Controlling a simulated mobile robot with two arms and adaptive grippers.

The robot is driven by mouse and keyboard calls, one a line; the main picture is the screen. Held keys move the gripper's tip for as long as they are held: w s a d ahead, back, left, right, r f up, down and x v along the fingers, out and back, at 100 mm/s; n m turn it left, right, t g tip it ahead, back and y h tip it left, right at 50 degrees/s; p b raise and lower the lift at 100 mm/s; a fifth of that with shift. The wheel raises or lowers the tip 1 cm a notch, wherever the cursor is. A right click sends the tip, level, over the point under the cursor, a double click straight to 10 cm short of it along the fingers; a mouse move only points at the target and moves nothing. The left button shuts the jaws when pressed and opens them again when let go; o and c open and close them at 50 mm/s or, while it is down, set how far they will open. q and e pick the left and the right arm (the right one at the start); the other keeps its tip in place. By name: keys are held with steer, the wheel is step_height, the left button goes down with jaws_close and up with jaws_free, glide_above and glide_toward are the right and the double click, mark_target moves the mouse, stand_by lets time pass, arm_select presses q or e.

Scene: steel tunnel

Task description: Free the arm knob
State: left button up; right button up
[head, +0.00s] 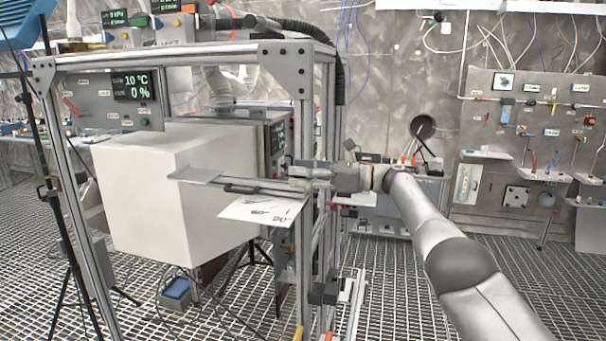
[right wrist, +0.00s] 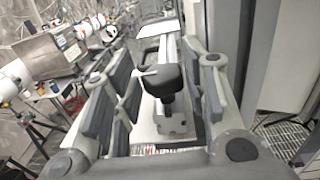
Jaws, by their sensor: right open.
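My right gripper (head: 303,176) reaches in from the right to the side of the metal frame. In the right wrist view, its fingers (right wrist: 160,88) are open, one on each side of a black knob (right wrist: 166,80). The knob sits on a short grey block on the arm, and I cannot tell whether a finger touches it. In the head view the flat grey arm (head: 215,179) extends left from the gripper, in front of a white box. The knob cannot be made out clearly there. A white card with angle marks (head: 260,211) shows below the arm. My left gripper is not in view.
The aluminium frame (head: 303,110) surrounds the white box (head: 150,190); its posts stand close to my right gripper. A panel reading 10 °C and 0 % (head: 132,87) hangs at upper left. A wall panel with cables (head: 530,130) is at right. Grating covers the floor.

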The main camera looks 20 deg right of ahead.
steer(key=shift+d+r, duration=0.1)
steer(key=shift+d, duration=0.1)
steer(key=v, duration=0.7)
steer(key=shift+s+d, duration=0.25)
stand_by(0.4)
